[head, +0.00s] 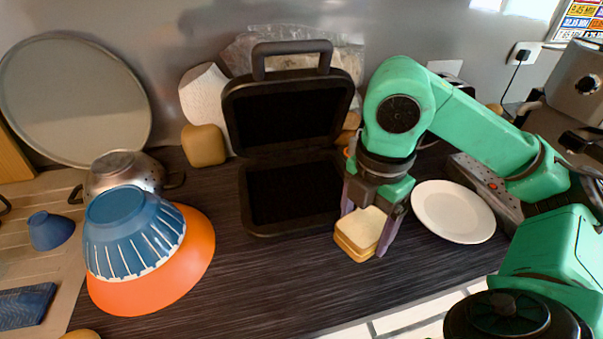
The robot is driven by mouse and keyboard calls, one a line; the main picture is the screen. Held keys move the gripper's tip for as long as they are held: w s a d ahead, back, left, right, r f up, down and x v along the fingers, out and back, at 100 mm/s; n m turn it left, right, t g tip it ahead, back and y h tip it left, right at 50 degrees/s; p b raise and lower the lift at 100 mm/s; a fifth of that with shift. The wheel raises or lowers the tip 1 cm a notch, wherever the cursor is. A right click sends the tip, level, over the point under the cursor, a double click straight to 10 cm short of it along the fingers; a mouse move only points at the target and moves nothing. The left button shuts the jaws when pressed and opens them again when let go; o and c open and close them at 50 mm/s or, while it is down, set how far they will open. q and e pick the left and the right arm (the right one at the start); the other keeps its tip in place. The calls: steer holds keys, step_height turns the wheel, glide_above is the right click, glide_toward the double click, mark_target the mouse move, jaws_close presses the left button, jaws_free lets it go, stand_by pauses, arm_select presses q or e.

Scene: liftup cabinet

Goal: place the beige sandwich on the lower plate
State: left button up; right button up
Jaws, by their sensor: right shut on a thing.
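The beige sandwich (352,246) is a squarish stack with a pale top and a tan-yellow lower layer. It sits between the two fingers of my right gripper (366,228), which is shut on it and points down, at the front right corner of an open black case. Whether the sandwich touches the dark counter or is just above it, I cannot tell. A round white plate (453,211) lies flat and empty on the counter, to the right of the gripper and apart from it. It is the only plate I make out. My left gripper is not in view.
The open black case (290,195) stands behind and left of the sandwich. A grey appliance (480,180) borders the plate. The front middle counter is clear.

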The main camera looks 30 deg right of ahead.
steer(key=shift+w+d+r+p, duration=0.3)
steer(key=shift+w+p, duration=0.2)
steer(key=shift+w, duration=0.1)
steer(key=shift+w+d+r+p, duration=0.15)
steer(key=shift+w+r+p, duration=0.15)
steer(key=shift+w+p, duration=0.2)
steer(key=w, duration=0.2)
steer(key=p, duration=0.5)
glide_above(326, 194)
step_height(326, 194, down, 7)
steer(key=p, duration=0.3)
steer(key=shift+s+f, duration=0.15)
steer(key=shift+f, duration=0.55)
steer(key=o, duration=1.2)
steer(key=shift+r, duration=0.45)
arm_select(q)
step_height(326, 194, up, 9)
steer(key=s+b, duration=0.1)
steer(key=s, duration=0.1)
steer(key=shift+b, duration=0.3)
arm_select(e)
steer(key=shift+r, duration=5.85)
